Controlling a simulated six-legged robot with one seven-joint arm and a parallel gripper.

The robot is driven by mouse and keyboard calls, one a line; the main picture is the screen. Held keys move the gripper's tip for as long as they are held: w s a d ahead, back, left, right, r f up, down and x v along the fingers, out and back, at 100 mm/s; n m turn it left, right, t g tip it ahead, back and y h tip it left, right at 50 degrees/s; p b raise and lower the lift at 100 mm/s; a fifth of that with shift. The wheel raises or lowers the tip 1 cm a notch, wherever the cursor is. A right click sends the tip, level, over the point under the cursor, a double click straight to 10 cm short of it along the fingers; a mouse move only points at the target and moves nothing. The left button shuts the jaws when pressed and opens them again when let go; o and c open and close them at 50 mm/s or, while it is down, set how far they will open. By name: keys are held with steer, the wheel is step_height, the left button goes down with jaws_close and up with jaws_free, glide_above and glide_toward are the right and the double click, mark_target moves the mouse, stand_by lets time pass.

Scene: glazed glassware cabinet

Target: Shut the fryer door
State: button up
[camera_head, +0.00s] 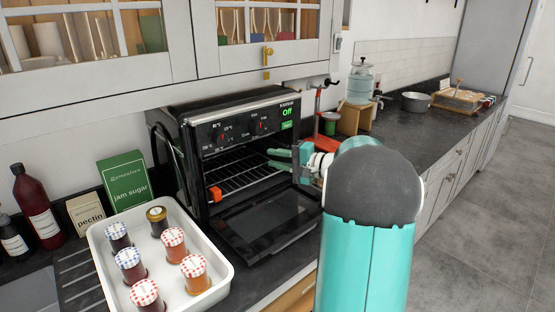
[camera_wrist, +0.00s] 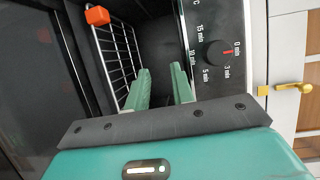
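The black countertop fryer (camera_head: 228,136) has a control panel along its top with a green "Off" display. Its glass door (camera_head: 268,222) is hinged at the bottom and hangs open, lowered outward over the counter edge. In the wrist view the dark door (camera_wrist: 28,70) fills the left side. A wire rack (camera_head: 243,172) shows inside the open cavity. My gripper (camera_head: 272,158) is at the right part of the opening, above the door. In the wrist view its green fingers (camera_wrist: 160,78) are apart with nothing between them. They overlap the cavity, near the panel's knob.
An orange block (camera_head: 215,193) is at the rack's front left corner. A white tray (camera_head: 98,250) with several lidded jars stands left of the door. Wall cabinets (camera_head: 265,60) hang above. A red-based stand (camera_head: 322,128) is to the right.

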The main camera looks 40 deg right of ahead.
jaws_close()
stand_by(0.6)
stand_by(0.5)
steer(key=shift+o, duration=1.4)
jaws_free()
steer(key=v, duration=1.3)
steer(key=shift+s+d, duration=0.15)
steer(key=shift+s, duration=0.2)
steer(key=shift+r, duration=0.1)
steer(key=shift+c, duration=0.2)
